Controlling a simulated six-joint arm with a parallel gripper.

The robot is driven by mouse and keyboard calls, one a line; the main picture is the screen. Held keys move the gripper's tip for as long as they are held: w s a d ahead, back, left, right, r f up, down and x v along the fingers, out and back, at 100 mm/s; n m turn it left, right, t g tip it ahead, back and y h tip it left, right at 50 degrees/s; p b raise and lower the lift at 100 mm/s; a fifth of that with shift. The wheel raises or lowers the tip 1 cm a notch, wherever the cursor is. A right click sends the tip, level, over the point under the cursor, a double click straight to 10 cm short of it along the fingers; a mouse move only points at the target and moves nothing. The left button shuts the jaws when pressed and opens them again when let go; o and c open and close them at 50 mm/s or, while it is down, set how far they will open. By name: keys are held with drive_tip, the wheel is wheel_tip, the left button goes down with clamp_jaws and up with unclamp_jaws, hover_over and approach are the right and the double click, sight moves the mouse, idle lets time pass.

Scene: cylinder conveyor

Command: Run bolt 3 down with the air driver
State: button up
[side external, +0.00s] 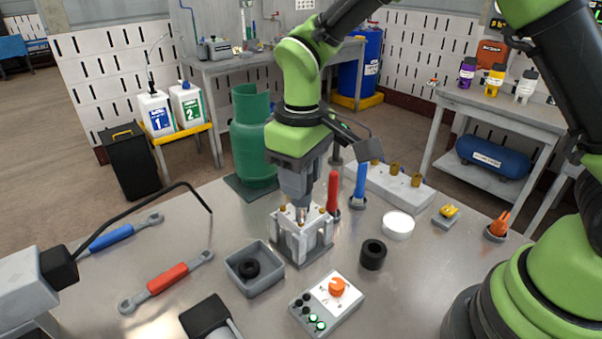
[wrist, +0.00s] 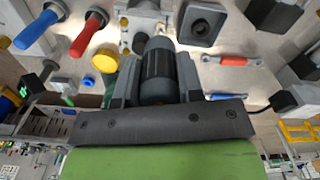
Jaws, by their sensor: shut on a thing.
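My gripper (side external: 298,186) is pointing down over the table, shut on the air driver (side external: 301,212), a grey tool with a narrow metal tip. In the wrist view the driver (wrist: 158,72) shows as a dark cylinder between the two fingers. The driver's tip is at the top of a light grey block (side external: 302,245) that has brass bolt heads on it. One brass bolt head (side external: 283,208) shows at the block's left. Which bolt is number 3 cannot be read. The driver partly hides the block's top, and contact with a bolt cannot be told.
Close by stand a red-handled tool (side external: 333,191), a blue-handled tool (side external: 360,182), a grey tray (side external: 254,268) with a black ring, a black cylinder (side external: 373,255) and a control box (side external: 326,303). Two wrenches lie left. A green cylinder (side external: 252,135) stands behind.

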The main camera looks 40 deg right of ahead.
drive_tip(key=shift+s+f, duration=0.1)
drive_tip(key=shift+f, duration=0.55)
idle(1.9)
drive_tip(key=shift+r, duration=3.1)
